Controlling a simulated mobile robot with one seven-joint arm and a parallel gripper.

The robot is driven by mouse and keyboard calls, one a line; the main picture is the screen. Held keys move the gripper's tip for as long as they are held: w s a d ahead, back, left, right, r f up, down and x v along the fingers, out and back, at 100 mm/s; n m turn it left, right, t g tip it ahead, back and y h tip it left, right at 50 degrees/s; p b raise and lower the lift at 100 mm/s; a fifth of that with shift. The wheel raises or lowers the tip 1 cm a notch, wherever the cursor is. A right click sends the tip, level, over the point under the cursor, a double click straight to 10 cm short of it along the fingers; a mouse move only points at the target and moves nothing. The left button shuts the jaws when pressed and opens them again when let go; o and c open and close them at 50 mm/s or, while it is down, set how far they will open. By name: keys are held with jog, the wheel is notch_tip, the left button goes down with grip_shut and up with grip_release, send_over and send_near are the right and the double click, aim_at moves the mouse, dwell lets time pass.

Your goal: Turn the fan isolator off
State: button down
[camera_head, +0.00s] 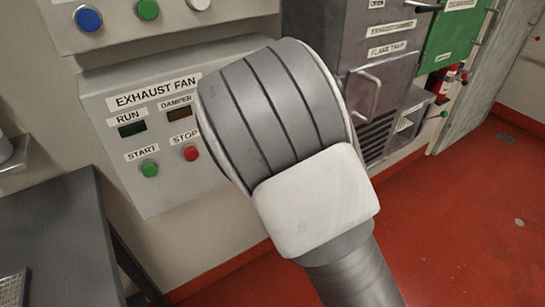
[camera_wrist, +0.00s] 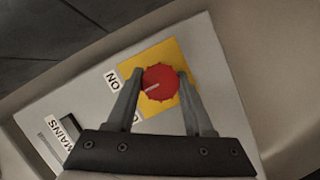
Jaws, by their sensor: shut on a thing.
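The isolator knob (camera_wrist: 161,84) is red and round with a scalloped rim, on a yellow plate (camera_wrist: 182,50) in the wrist view. Its white pointer line points left and slightly down, between the ON label (camera_wrist: 113,80) and a second label (camera_wrist: 136,117) mostly hidden by a finger; it lies nearer ON. My gripper (camera_wrist: 157,80) has one finger on either side of the knob and is shut on it. In the head view my arm hides the gripper and the knob.
The wrist view shows a MAINS label (camera_wrist: 68,128) beside a dark window. In the head view the exhaust fan panel (camera_head: 160,185) has a green START button (camera_head: 149,169) and a red STOP button (camera_head: 191,153). A dark table (camera_head: 60,235) stands at left; red floor is open at right.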

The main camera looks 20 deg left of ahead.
jog(key=n+t+b, duration=0.2)
jog(key=n+b, duration=0.1)
jog(key=shift+f+n, duration=0.3)
jog(key=shift+r+n+t+y+b, duration=0.15)
jog(key=shift+n+t+y+b, duration=0.35)
jog(key=shift+n+b, duration=1.05)
jog(key=shift+n, duration=0.45)
jog(key=shift+c, duration=1.5)
grip_release()
jog(key=shift+s, duration=0.1)
jog(key=p+v, duration=1.5)
jog(key=v, duration=0.2)
